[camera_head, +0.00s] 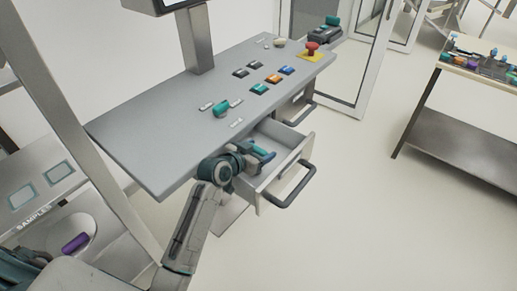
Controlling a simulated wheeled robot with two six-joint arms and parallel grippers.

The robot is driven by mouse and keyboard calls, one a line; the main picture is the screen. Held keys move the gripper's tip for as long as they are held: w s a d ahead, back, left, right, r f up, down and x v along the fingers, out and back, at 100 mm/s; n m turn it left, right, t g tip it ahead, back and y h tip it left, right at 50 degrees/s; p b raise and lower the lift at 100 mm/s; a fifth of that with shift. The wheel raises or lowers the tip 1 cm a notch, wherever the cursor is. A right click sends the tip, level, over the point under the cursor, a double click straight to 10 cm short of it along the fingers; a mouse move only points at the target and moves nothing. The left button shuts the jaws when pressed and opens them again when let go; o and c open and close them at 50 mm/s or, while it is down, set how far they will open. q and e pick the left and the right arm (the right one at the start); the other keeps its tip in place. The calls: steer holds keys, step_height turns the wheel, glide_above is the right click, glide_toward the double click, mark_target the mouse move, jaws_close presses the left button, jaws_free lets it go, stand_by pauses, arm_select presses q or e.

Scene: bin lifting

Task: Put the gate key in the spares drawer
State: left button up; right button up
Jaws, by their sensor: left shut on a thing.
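An open drawer (268,182), which I take for the spares drawer, sticks out from under the grey console top. Its dark handle (291,186) is at the front. My left gripper (265,154) is over the open drawer, near its back, and apart from the handle. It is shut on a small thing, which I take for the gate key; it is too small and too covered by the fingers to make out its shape. My right gripper is not in view.
The console top (160,125) lies just behind the drawer, with several switches and a red button (312,47). A second handle (300,115) is farther back. A side table (450,130) stands at the right. The floor between is clear.

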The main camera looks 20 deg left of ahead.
arm_select(q)
steer(key=shift+f, duration=0.15)
steer(key=o, duration=1)
steer(key=shift+c, duration=0.2)
steer(key=shift+r, duration=0.25)
steer(key=shift+s+a, duration=0.2)
steer(key=shift+s, duration=0.2)
steer(key=b+v, duration=0.2)
steer(key=v, duration=0.9)
steer(key=shift+r, duration=0.15)
